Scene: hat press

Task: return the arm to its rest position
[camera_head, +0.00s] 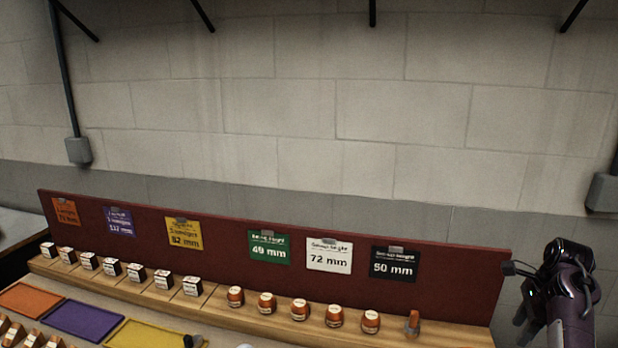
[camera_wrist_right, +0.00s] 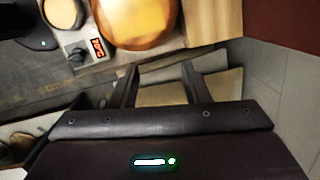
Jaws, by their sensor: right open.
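My right arm (camera_head: 565,300) stands at the right edge in the head view, raised beside the end of the dark red board. In the right wrist view my right gripper (camera_wrist_right: 160,70) is open, with its two dark fingers apart and nothing between them. A blurred tan surface lies beyond the fingers. My left gripper cannot be made out in the head view.
A dark red board (camera_head: 345,228) with coloured height cards stands behind a wooden ledge (camera_head: 450,332) bearing several small blocks and orange-brown pieces. Coloured trays (camera_head: 84,320) lie at lower left. The wrist view shows a round orange-brown thing (camera_wrist_right: 138,18) and a red display (camera_wrist_right: 97,46).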

